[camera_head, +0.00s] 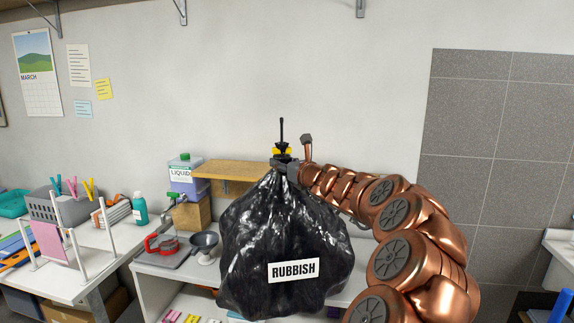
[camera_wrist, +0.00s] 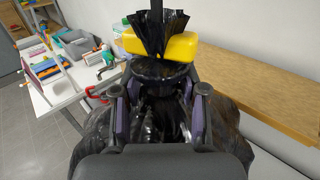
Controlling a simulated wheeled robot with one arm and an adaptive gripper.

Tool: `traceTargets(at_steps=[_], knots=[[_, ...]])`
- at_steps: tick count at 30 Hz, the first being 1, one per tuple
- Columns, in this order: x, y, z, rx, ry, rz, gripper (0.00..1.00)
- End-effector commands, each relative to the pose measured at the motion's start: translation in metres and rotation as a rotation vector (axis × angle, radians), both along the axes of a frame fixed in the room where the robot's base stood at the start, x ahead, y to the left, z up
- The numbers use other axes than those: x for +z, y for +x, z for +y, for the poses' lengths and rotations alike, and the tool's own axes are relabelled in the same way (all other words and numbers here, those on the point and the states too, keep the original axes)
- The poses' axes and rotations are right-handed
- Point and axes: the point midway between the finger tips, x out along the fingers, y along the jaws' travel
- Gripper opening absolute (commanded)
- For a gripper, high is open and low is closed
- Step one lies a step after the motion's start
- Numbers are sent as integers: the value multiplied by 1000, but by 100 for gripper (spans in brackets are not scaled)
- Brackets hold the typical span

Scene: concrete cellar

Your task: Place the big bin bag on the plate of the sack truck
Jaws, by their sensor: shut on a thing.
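The big bin bag (camera_head: 285,235) is black and shiny with a white "RUBBISH" label. It hangs upright from my gripper (camera_head: 283,165) in the head view, in front of the white worktop. My gripper is shut on the bag's gathered neck. In the wrist view, the fingers of my gripper (camera_wrist: 158,110) stand on both sides of the neck, and the bag (camera_wrist: 85,140) bulges out below. A yellow tie (camera_wrist: 160,42) sits around the neck above the fingers, with the black tuft sticking out. The sack truck and its plate are not in view.
A white table (camera_head: 95,260) on the left holds a grey basket (camera_head: 50,205), a teal bottle (camera_head: 140,208) and a rack. Behind the bag are a liquid container (camera_head: 186,178), a wooden shelf (camera_head: 228,170) and a funnel (camera_head: 205,245). A basin (camera_head: 558,245) is at right.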

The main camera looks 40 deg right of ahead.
Motion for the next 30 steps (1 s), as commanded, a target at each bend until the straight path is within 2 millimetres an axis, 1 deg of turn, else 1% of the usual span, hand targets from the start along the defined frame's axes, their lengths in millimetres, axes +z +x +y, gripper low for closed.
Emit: traceTargets(at_steps=[1,4,7,12,25,26,30], knots=[[6,4,0,2,-3,-7,0],[5,11,-1,2,-2,-6,0],[-3,9,-1,2,0,-6,0],[-10,9,-1,1,1,-7,0],[-12,9,-1,1,-1,-7,0],[-14,9,-1,1,-3,-4,44],[-14,9,-1,1,-2,-4,59]])
